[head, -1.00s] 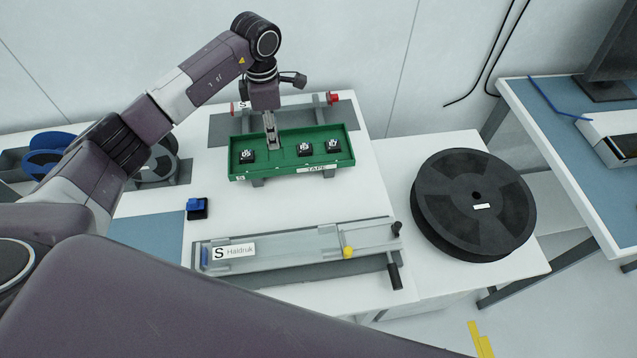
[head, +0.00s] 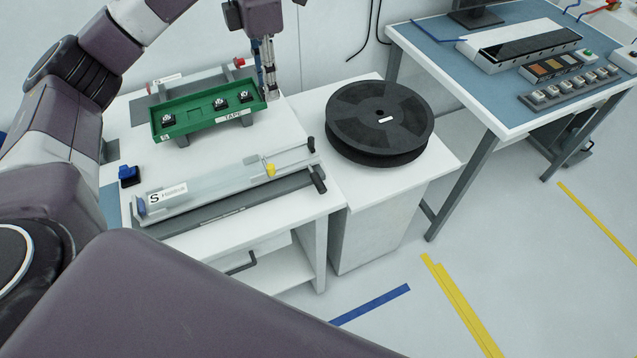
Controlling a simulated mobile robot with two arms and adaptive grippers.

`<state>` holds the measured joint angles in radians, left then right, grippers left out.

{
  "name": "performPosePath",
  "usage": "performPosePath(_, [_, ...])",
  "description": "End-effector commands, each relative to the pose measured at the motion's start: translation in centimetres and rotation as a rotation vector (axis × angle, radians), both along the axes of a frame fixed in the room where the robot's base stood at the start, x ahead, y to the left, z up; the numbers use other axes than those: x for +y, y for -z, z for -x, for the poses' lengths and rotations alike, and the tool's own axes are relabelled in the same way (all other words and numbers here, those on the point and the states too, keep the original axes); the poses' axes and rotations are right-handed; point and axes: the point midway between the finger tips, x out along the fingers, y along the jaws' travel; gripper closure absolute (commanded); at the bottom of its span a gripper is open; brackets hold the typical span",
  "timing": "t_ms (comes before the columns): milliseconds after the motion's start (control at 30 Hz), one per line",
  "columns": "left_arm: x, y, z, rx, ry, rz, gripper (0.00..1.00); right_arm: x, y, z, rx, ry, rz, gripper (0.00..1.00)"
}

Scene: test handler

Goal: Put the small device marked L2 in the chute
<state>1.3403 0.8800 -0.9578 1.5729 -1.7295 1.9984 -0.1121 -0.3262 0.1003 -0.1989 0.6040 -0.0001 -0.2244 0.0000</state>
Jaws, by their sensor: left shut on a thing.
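My left gripper (head: 270,94) is beside the right end of the green tray (head: 196,126), close to its edge. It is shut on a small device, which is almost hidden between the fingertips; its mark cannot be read. The tray holds small black devices with white-marked tops, one at the left (head: 168,118) and two to the right (head: 219,103); their marks are too small to read. A long grey channel (head: 225,182) with an S label and a yellow knob lies in front of the tray. I cannot tell which part is the chute. My right gripper is not in view.
A large black reel (head: 380,118) stands on the white cabinet to the right. A small blue and black block (head: 128,175) sits left of the channel. A blue-topped bench (head: 440,62) with instruments is at the far right. Floor between is open.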

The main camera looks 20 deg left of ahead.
Motion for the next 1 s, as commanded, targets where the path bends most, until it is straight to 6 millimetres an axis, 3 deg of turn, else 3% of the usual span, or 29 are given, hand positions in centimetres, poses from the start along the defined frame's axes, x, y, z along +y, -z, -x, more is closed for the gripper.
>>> performPosePath(167, [0.3,0.3,0.5,0.004,-0.02,0.0,0.96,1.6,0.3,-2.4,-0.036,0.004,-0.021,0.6])
performPosePath(400, [0.1,4.4,0.5,0.007,-0.017,0.001,0.96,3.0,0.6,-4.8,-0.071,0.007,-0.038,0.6])
performPosePath(800, [0.3,13.3,0.6,0.006,-0.019,-0.002,0.96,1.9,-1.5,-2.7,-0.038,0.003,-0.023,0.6])
performPosePath(1000, [0.3,15.2,0.4,0.002,-0.019,-0.002,0.96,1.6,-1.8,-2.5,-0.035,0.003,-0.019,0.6])
